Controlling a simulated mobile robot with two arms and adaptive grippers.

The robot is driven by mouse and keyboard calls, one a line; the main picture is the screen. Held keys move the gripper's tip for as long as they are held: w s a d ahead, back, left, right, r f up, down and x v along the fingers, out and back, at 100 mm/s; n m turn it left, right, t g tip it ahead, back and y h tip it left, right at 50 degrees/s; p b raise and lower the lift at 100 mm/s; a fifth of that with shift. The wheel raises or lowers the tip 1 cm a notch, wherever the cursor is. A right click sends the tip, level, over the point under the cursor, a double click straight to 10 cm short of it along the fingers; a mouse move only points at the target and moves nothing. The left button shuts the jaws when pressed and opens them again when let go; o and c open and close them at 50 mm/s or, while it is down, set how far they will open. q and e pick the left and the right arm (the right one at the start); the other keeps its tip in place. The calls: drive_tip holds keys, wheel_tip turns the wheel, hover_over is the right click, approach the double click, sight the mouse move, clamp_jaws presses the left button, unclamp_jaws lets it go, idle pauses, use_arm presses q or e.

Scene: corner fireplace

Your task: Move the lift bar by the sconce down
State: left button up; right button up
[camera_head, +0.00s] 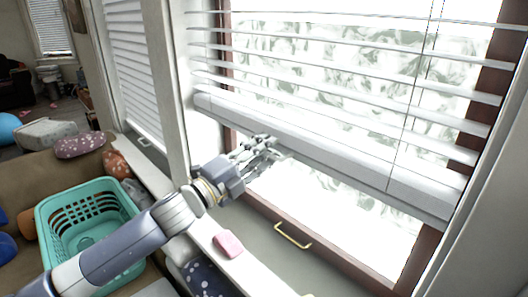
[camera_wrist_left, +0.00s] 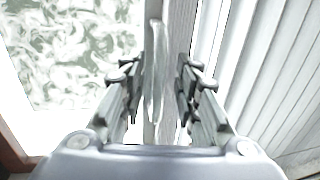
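The lift bar (camera_head: 345,165) is the thick white bottom rail of the window blind, hanging partway down the window and slanting across the head view. My left gripper (camera_head: 268,146) is at the lower edge of the bar, left of its middle. In the left wrist view, my left gripper (camera_wrist_left: 160,78) has its two fingers apart, with the pale bar (camera_wrist_left: 165,110) running between them. I cannot tell whether either finger touches it. The sconce is not visible. My right gripper is not in view.
Raised slats (camera_head: 350,65) hang above the bar. A brass handle (camera_head: 293,236) is on the frame below. A pink block (camera_head: 228,243) lies on the sill. A teal basket (camera_head: 45,225) stands at the left. A second blind (camera_head: 135,65) hangs left of the window post.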

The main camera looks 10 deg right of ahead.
use_arm(q)
drive_tip(key=shift+s+a, duration=0.1)
drive_tip(key=shift+a, duration=0.05)
drive_tip(key=v, duration=1.1)
drive_tip(key=shift+s+a, duration=0.2)
drive_tip(key=shift+a, duration=0.1)
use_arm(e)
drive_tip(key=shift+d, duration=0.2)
use_arm(q)
drive_tip(key=shift+f, duration=0.1)
